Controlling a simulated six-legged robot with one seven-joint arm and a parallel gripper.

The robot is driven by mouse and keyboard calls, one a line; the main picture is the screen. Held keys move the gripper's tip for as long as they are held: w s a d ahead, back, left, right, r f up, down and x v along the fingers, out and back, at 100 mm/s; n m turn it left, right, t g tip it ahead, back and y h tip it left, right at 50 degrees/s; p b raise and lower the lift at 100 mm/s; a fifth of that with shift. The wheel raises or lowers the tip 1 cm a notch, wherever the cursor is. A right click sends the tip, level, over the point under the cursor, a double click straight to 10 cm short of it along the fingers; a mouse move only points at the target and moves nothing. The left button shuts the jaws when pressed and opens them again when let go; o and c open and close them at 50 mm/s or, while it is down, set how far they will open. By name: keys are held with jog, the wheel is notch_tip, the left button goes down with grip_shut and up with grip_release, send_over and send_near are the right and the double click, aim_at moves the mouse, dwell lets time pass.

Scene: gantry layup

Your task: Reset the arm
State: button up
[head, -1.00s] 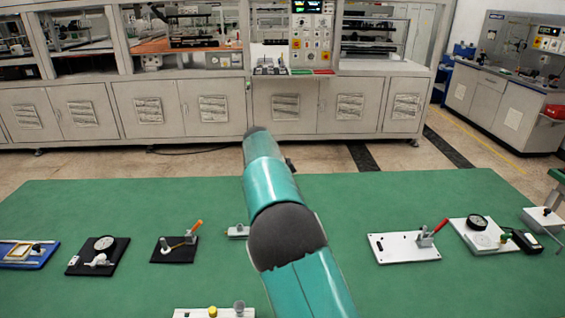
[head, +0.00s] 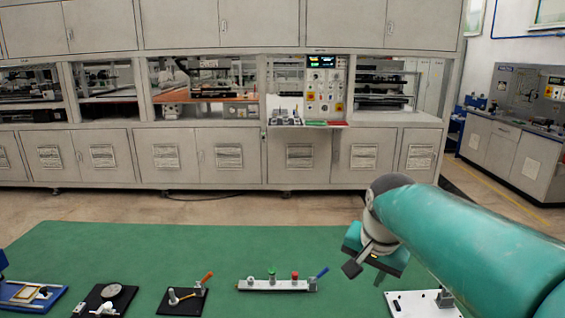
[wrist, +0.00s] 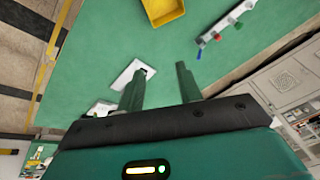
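My teal arm reaches in from the right side of the head view and ends at my gripper (head: 362,268), above the right part of the green table (head: 150,250). In the wrist view the two green fingers of my gripper (wrist: 161,69) stand well apart with nothing between them. It is open and empty. The fingers are clear of the objects on the table.
A white rail with coloured knobs (head: 272,284) lies on the table, left of my gripper. A white plate (head: 420,305) lies below it. Dark fixtures (head: 183,302) and a blue one (head: 30,293) are at the left. The wrist view shows a yellow bin (wrist: 165,12). Cabinets (head: 230,155) stand behind.

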jog(key=s+f+n+t, duration=0.1)
jog(key=s+f+n, duration=0.1)
jog(key=s, duration=0.6)
jog(key=s+f+n, duration=0.2)
jog(key=s+n, duration=0.2)
jog(key=s, duration=0.4)
jog(key=shift+s+a+f+t, duration=0.35)
jog(key=shift+a+f+t, duration=0.05)
jog(key=shift+a, duration=0.05)
